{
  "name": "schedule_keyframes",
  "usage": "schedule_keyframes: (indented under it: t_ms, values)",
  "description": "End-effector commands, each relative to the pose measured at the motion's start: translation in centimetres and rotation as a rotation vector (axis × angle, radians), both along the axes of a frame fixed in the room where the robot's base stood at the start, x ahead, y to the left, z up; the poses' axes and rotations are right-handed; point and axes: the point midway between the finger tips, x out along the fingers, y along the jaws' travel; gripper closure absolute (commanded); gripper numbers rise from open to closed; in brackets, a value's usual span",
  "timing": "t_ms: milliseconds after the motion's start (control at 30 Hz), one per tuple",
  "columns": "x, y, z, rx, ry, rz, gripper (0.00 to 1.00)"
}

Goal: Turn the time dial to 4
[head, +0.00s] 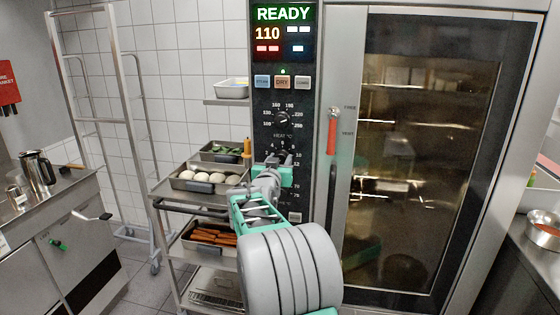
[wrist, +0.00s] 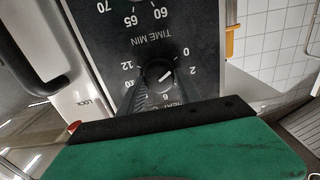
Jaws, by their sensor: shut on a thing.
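The time dial (wrist: 157,74) is a round black knob with a white mark, above the upside-down "HEAT" lettering and below "TIME MIN" in the wrist view. Its mark points up and right, toward the side of the 2 and 0. The 4 is hidden, seemingly behind a finger. My gripper (wrist: 159,88) is shut on the knob, its dark fingers on either side. In the head view my gripper (head: 282,160) reaches the oven's control panel (head: 265,117) and mostly covers this dial.
The heat dial (head: 282,117) is just above. The oven door handle (head: 333,135) stands close on the right. The display reads READY and 110.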

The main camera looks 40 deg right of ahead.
Motion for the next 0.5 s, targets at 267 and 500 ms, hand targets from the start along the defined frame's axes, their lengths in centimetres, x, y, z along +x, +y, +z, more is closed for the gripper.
schedule_keyframes:
  t_ms: [267,500]
  values:
    - [0.03,0.00,0.13,0.000,-0.005,0.001,1.00]
    - [0.00,-0.04,-0.15,0.028,-0.046,0.000,1.00]
